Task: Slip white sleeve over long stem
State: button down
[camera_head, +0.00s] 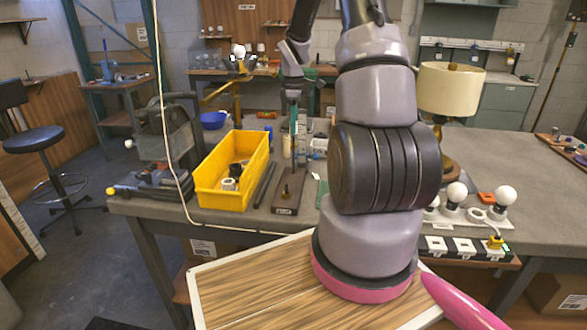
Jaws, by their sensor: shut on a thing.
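A dark block base (288,194) stands on the grey workbench just right of the yellow bin. A thin upright stem (292,150) rises above it. My gripper (294,97) is small in the head view, above the base and near the stem's top, pointing down. It is shut on a small pale thing, which seems to be the white sleeve; the fingers and clutter hide most of it. I cannot tell whether the sleeve is around the stem or beside it.
A yellow bin (216,182) with small parts stands left of the base. A dark rod (264,185) lies between them. A cream-shaded lamp (449,90) and white bulbs (505,196) are at the right. My arm covers the bench's middle.

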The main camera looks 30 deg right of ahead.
jog(key=shift+f, duration=0.1)
dwell(0.3)
jog(key=shift+f, duration=1.9)
jog(key=shift+f, duration=2)
jog(key=shift+f, duration=0.15)
jog(key=shift+f, duration=1.85)
jog(key=shift+f, duration=0.15)
